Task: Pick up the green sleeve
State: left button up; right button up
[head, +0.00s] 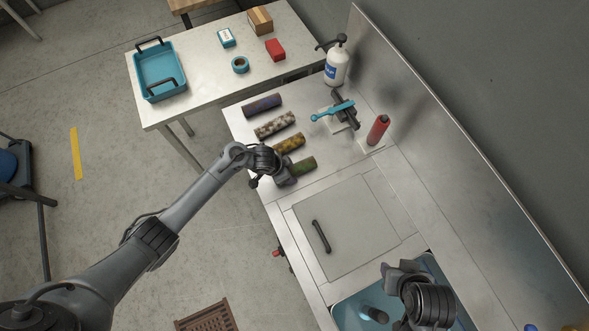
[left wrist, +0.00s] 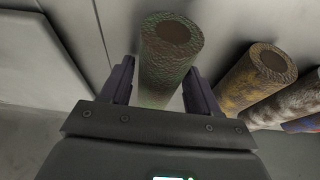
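The green sleeve (head: 304,166) is a short mottled green cylinder lying on the metal counter, nearest the square panel, in the head view. In the left wrist view the sleeve (left wrist: 168,62) lies between the two spread fingers of my left gripper (left wrist: 155,82). Gaps show on both sides of it, so the fingers do not clamp it. In the head view my left gripper (head: 285,172) is at the sleeve's near left end and hides part of it. My right gripper (head: 392,272) is over the blue basin at lower right; its fingertips are not clear.
Beside the green sleeve lie a yellow-brown sleeve (head: 290,144), a patterned sleeve (head: 275,125) and a purple sleeve (head: 262,106). The panel (head: 350,215) has a raised handle.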

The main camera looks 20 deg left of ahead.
pick_arm(q)
jog(key=c, duration=0.7)
jog(key=shift+o, duration=0.2)
jog(key=shift+r, duration=0.15)
